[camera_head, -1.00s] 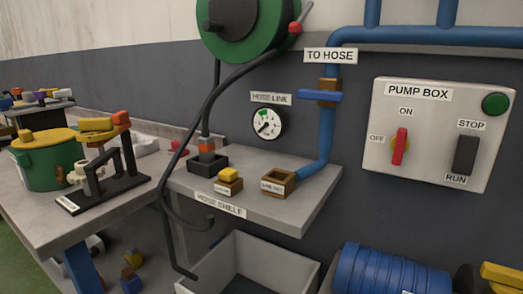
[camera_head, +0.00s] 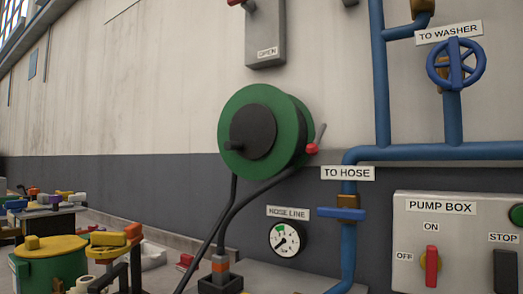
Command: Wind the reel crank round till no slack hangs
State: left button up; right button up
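The green hose reel (camera_head: 298,118) with a black hub (camera_head: 249,131) is mounted on the wall in the middle of the view. A grey crank arm with a red knob (camera_head: 312,149) sits at its right side. The black hose (camera_head: 231,208) hangs from the reel in two runs. One run goes down toward a holder (camera_head: 220,282) with an orange-banded end; the other runs off the bottom edge, so its lower part is hidden. Neither gripper shows in the view.
A pressure gauge (camera_head: 286,239) and a blue-handled valve (camera_head: 341,214) are right of the hose. The pump box (camera_head: 460,235) is at lower right. A blue handwheel (camera_head: 456,65) is at upper right. A green drum (camera_head: 53,265) stands lower left.

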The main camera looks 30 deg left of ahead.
aim_at(253, 129)
jog(key=j+z, duration=0.15)
jog(key=j, duration=0.3)
jog(key=k+j+z, duration=0.15)
jog(key=j, duration=0.35)
jog(key=k+j+z, duration=0.15)
jog(key=j, duration=0.3)
jog(key=j+z, duration=0.15)
jog(key=j, duration=0.3)
jog(key=k+j, duration=0.1)
jog(key=j, duration=0.25)
jog(key=k+j, duration=0.15)
jog(key=j, duration=0.2)
jog(key=k+j, duration=0.1)
jog(key=j, duration=0.25)
jog(key=k+j, duration=0.1)
jog(key=j, duration=0.25)
